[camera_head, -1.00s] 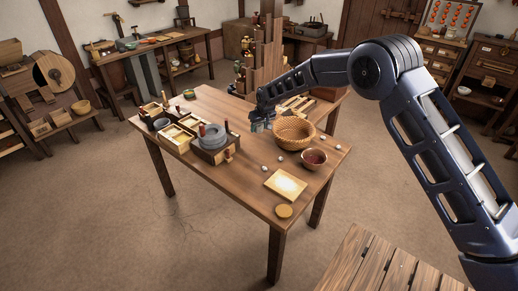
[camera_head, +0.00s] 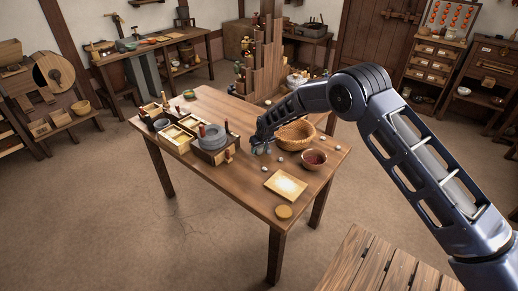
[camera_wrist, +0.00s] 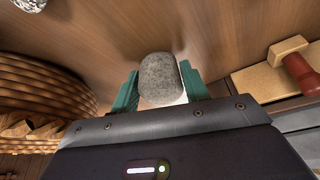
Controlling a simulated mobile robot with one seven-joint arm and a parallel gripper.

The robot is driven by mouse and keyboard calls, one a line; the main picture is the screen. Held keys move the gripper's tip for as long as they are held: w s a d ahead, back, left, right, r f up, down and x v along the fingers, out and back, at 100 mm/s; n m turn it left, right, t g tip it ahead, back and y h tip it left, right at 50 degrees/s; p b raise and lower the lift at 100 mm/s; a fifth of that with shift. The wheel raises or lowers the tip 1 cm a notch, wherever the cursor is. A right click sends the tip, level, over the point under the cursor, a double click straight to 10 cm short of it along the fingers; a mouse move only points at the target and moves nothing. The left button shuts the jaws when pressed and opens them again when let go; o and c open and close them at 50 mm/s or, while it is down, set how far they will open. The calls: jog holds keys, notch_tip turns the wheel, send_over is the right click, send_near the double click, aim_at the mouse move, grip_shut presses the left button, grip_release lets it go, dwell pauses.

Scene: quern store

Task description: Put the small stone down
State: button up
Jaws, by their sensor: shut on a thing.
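My gripper (camera_head: 259,149) is low over the wooden table (camera_head: 235,185), between the wicker basket (camera_head: 297,136) and the box with the grey quern (camera_head: 212,138). In the wrist view its two green fingers (camera_wrist: 159,92) are shut on a small grey speckled stone (camera_wrist: 159,75), one on each side. The table top shows just beyond the stone. I cannot tell whether the stone touches it. In the head view the held stone is too small to make out clearly.
The basket's side (camera_wrist: 40,85) is close on the left in the wrist view. Another pale stone (camera_wrist: 30,4) lies beyond it. The table's front-left is clear.

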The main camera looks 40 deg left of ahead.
dwell(0.3)
jog(key=o, duration=1.2)
jog(key=v, duration=1.2)
jog(key=shift+s, duration=0.1)
